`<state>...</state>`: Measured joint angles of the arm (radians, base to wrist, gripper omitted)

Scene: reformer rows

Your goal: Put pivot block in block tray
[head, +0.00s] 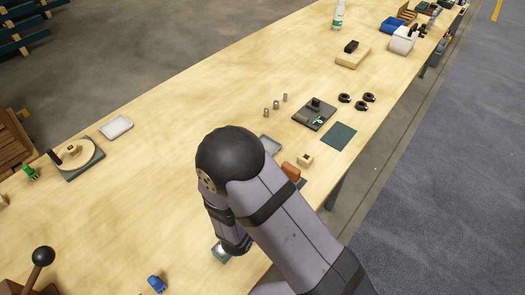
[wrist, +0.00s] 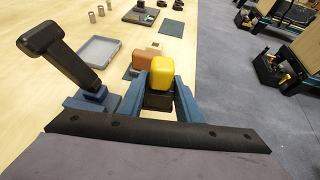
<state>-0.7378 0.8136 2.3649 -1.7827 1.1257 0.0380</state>
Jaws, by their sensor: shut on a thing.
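In the wrist view my gripper (wrist: 161,98) has its two blue-grey fingers closed on a block with a rounded yellow top and a black lower part (wrist: 160,73). This looks like the pivot block, held roughly upright. A shallow grey tray with a raised rim (wrist: 97,50), likely the block tray, lies empty on the table ahead and left of the gripper. The tray also shows partly behind my arm in the head view (head: 270,146). The gripper and held block are hidden by my arm in the head view.
An orange-brown block (wrist: 143,59) stands just beyond the held block, near a small pale wood block (head: 305,160). A black-handled upright piece on a blue base (wrist: 55,55) stands left of the gripper. A dark green mat (head: 339,136) lies near the table's right edge.

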